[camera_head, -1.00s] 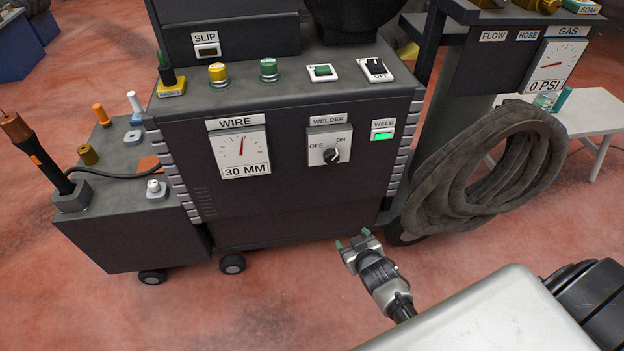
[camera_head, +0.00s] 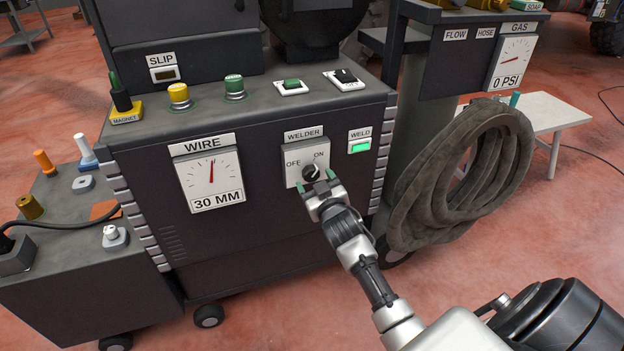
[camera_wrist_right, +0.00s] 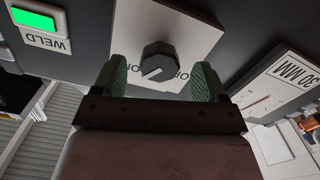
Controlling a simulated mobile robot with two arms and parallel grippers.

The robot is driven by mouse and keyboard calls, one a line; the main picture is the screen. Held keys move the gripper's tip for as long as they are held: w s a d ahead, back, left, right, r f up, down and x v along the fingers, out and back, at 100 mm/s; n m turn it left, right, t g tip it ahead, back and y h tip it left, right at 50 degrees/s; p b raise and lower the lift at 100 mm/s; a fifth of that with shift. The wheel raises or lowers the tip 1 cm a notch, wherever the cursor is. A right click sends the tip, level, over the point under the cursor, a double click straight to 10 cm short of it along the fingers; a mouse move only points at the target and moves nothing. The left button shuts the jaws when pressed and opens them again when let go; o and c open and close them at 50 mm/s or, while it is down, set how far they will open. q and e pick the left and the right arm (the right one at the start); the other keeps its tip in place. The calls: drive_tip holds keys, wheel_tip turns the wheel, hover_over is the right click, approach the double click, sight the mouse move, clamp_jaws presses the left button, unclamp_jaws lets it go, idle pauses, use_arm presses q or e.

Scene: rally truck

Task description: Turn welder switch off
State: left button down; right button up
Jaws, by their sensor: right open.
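The welder switch is a dark round knob (camera_head: 311,173) on a white plate (camera_head: 292,168) marked OFF at left and ON at right, on the front of the dark welder cabinet. In the upside-down wrist view the knob (camera_wrist_right: 160,60) shows a white pointer line towards the ON side. My right gripper (camera_head: 317,181) is in front of the knob. Its green fingers (camera_wrist_right: 161,80) are open, one on each side of the knob's outline. I cannot tell whether they touch it. My left gripper is out of view.
A green-lit WELD lamp (camera_head: 360,146) is right of the switch, and a WIRE dial (camera_head: 210,181) is left. Buttons and switches line the cabinet top (camera_head: 260,100). A coiled hose (camera_head: 462,180) hangs at the right.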

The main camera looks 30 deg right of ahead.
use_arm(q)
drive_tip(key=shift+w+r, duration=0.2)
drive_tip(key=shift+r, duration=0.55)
use_arm(e)
drive_tip(key=shift+x, duration=1.35)
drive_tip(key=shift+c, duration=0.5)
drive_tip(key=c, duration=0.8)
